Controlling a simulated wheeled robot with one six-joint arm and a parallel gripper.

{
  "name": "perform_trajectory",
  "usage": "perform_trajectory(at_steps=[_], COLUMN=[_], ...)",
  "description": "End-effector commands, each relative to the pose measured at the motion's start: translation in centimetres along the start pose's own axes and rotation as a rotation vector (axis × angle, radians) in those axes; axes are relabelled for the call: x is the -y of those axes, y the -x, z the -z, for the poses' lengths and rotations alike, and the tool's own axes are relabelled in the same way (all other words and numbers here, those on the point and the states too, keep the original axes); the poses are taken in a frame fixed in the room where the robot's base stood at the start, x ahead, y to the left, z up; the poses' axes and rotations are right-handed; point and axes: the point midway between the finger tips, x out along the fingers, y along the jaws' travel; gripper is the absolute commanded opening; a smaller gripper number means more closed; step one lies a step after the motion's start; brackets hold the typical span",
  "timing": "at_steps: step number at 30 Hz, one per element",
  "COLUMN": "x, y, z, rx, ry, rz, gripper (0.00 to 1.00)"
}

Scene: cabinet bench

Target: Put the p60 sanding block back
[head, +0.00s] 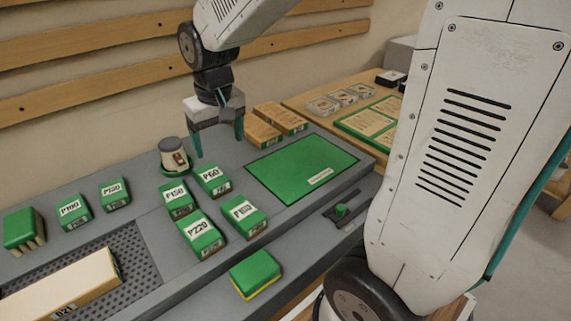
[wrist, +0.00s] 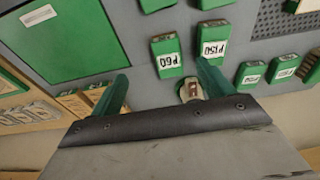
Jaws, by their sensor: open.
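The P60 sanding block (head: 212,178), green with a white label, stands on the grey bench top in a cluster of similar blocks. It also shows in the wrist view (wrist: 168,60), just beyond and between my fingertips. My gripper (head: 217,138) is open and empty, its green fingers pointing down above the bench behind the P60 block. In the wrist view, my gripper (wrist: 163,76) has one finger on each side, with nothing between them. A green panel (head: 302,165) with a small white label lies to the right of the block, bare.
P150 (head: 178,197), P220 (head: 201,235) and another labelled block (head: 242,215) stand close to P60. A small jar (head: 174,152) is at its left. A green-yellow sponge (head: 256,274) lies in front. Wooden boxes (head: 278,123) stand behind the panel. A wooden piece (head: 62,289) lies at front left.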

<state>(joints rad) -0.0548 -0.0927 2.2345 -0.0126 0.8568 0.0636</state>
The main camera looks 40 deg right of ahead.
Motion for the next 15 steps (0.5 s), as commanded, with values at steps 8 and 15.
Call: perform_trajectory(at_steps=[8, 15], x=[-1.6, -2.1], y=[6.7, 8.0], z=[-12.2, -20.0], rx=[0.007, 0.021], ry=[-0.003, -0.002], rz=[-0.002, -0.002], gripper=[0.8, 0.8])
